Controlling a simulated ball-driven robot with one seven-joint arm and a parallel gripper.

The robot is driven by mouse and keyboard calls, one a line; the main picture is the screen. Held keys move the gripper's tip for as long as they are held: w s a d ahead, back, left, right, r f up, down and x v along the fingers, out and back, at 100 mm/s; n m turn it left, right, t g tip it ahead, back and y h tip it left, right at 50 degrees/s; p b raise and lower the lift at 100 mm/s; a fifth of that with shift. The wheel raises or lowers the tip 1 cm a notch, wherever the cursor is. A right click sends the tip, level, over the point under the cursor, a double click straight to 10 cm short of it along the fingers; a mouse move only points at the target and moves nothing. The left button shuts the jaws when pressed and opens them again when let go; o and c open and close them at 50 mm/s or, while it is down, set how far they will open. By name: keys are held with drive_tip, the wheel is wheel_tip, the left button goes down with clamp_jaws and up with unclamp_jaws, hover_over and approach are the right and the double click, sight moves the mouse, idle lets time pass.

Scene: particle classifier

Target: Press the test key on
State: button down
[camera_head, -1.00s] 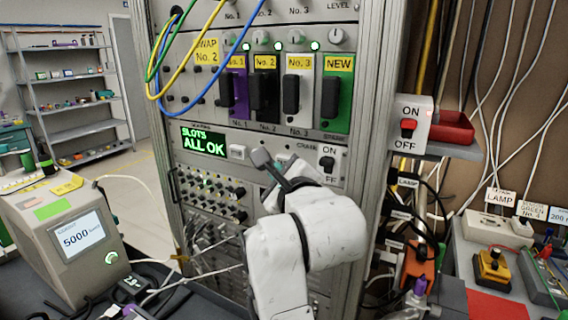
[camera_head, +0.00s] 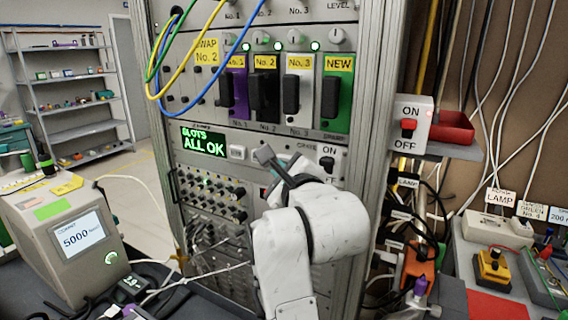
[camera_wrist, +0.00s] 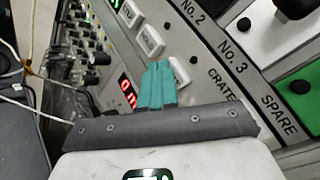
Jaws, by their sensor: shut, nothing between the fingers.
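My gripper (camera_head: 265,156) is at the rack's front panel, just right of the green "SLOTS ALL OK" display (camera_head: 203,142). In the wrist view its teal fingers (camera_wrist: 158,84) are together and empty. Their tips appear near a small white key (camera_wrist: 179,71); I cannot tell whether they touch it. Two more white rectangular keys, one (camera_wrist: 150,40) and another (camera_wrist: 130,12), lie in a row beyond. In the head view a white key (camera_head: 237,152) shows between the display and my gripper. No key label is readable, so I cannot tell which is the test key.
A black ON rocker switch (camera_head: 327,163) is right of my gripper. Slot modules, including the green "NEW" one (camera_head: 336,100), stand above. A red digit display (camera_wrist: 127,92) is left of the fingers. Yellow and blue cables (camera_head: 160,75) hang at upper left.

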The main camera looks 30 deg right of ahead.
drive_tip(key=shift+w+d, duration=0.4)
drive_tip(key=shift+d, duration=0.2)
idle(0.7)
drive_tip(key=shift+s+a, duration=0.8)
drive_tip(key=shift+a, duration=0.25)
drive_tip(key=shift+a+b, duration=0.1)
drive_tip(key=shift+b, duration=0.2)
drive_tip(key=shift+s+a+b, duration=0.35)
drive_tip(key=shift+s+a, duration=0.4)
drive_tip(key=shift+a, duration=0.25)
drive_tip(key=shift+s+a+b, duration=0.3)
drive_tip(key=shift+s+a, duration=0.4)
drive_tip(key=shift+a, duration=0.25)
